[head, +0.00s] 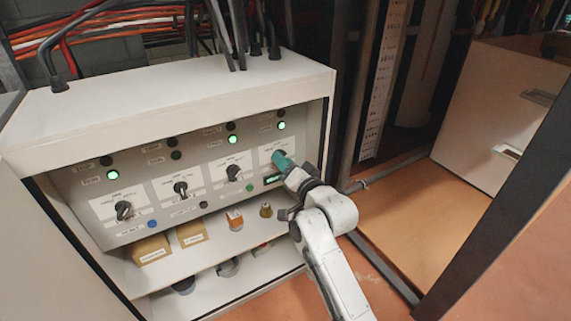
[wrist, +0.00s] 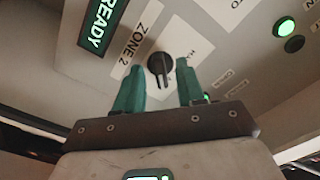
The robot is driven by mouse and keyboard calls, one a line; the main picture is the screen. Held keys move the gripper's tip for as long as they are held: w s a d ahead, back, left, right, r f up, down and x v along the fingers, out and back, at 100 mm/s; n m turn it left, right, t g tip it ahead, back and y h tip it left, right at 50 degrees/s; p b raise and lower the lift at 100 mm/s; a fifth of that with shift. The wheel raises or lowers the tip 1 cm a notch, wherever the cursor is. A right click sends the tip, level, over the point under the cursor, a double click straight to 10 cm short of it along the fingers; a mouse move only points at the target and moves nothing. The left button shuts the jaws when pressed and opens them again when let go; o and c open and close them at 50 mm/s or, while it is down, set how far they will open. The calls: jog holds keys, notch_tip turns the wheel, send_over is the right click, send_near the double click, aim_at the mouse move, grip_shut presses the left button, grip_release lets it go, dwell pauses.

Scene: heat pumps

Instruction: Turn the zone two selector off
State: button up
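The zone two selector (wrist: 160,66) is a round black rotary knob on a pale panel, beside a label reading ZONE 2 in the wrist view. Its white index line shows, but the position it marks is hard to read. My gripper (wrist: 160,72) has teal fingers spread on either side of the knob, with visible gaps between them and it. In the head view my gripper (head: 283,161) is at the rightmost selector plate (head: 267,152) of the control box, and mostly hides that knob.
Other black selectors (head: 124,210) (head: 181,188) (head: 233,172) sit in a row to the left. Green lamps (head: 281,125) are lit above. A READY display (wrist: 101,27) is near the knob. A shelf (head: 205,248) below holds small boxes.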

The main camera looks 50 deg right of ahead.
grip_shut()
jog(key=shift+n, duration=0.4)
jog(key=shift+d+f+n+p, duration=0.1)
jog(key=shift+n+p, duration=0.5)
jog(key=shift+n, duration=3.4)
jog(key=shift+o, duration=0.3)
grip_release()
